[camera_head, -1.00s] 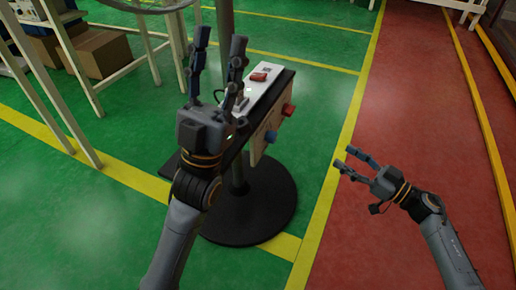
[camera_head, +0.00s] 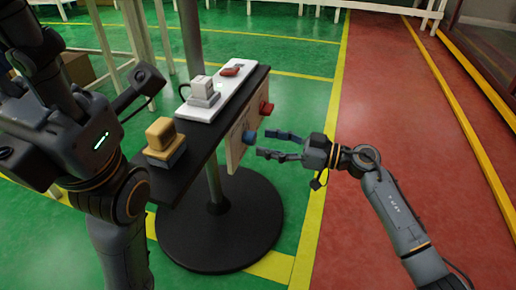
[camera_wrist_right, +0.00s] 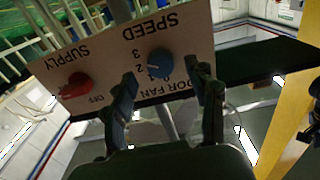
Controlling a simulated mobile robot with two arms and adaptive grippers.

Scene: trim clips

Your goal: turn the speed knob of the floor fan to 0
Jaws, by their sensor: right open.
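The blue speed knob (camera_head: 249,137) is on the side panel (camera_head: 236,140) of the black stand. In the right wrist view the blue knob (camera_wrist_right: 160,63) sits below the upside-down word SPEED; its pale mark seems to point left, near the 2, but is small. My right gripper (camera_head: 262,144) is open and empty, close in front of the knob. In the wrist view its fingertips (camera_wrist_right: 162,76) lie either side of the knob, with no clear contact.
A red SUPPLY knob (camera_head: 266,108) is beside the blue one, with OFF printed near it. The black stand top (camera_head: 195,150) carries a white plate (camera_head: 222,103), a yellow block (camera_head: 161,134) and small items. A round black base (camera_head: 222,235) stands on the floor.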

